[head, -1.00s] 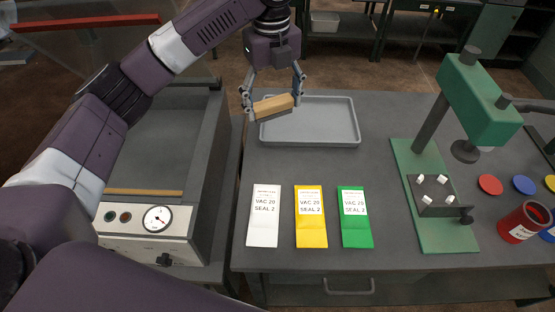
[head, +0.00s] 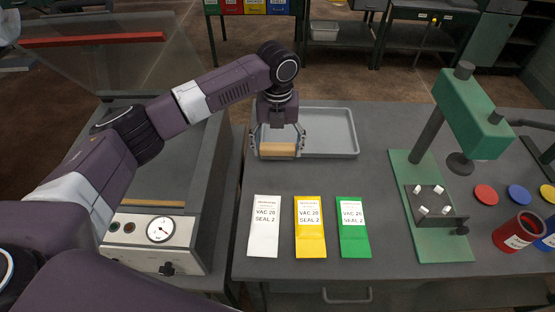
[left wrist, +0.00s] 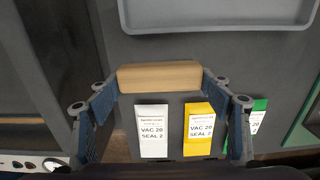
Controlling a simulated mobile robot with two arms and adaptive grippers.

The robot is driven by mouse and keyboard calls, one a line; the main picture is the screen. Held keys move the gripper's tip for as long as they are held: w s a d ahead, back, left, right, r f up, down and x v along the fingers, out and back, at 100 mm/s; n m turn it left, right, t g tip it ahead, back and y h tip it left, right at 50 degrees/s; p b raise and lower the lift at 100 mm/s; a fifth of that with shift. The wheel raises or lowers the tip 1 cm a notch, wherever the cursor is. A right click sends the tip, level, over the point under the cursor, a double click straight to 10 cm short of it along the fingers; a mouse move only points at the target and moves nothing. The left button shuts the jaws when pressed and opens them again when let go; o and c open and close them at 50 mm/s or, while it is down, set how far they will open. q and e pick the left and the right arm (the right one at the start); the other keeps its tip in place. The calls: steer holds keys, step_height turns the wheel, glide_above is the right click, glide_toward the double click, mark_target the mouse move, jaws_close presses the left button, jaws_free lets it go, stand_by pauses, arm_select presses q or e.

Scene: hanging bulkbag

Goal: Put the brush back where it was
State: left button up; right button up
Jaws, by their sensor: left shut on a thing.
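The brush (head: 278,149) looks like a block of pale wood; no bristles show. My left gripper (head: 278,144) is shut on it, one finger at each end. In the head view the brush lies across the near left corner of a shallow grey tray (head: 343,130). Its height over the bench is hard to tell. In the left wrist view the brush (left wrist: 160,76) sits level between the fingers, with the tray's rim (left wrist: 215,26) beyond it. My right gripper is not in view.
White (head: 265,227), yellow (head: 310,227) and green (head: 354,227) pouches lie on the bench in front of the tray. A vacuum sealer (head: 150,240) with raised lid stands at left. A green press (head: 437,200), coloured discs and a red can (head: 518,232) stand at right.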

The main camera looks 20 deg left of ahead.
mark_target(278, 158)
arm_select(q)
step_height(278, 158, down, 6)
steer(key=shift+f+p, duration=0.1)
steer(key=shift+p, duration=0.4)
steer(key=shift+f, duration=0.1)
steer(key=shift+f, duration=0.2)
steer(key=o, duration=1)
steer(key=shift+r, duration=0.15)
step_height(278, 158, up, 12)
steer(key=b, duration=0.3)
steer(key=shift+r, duration=0.1)
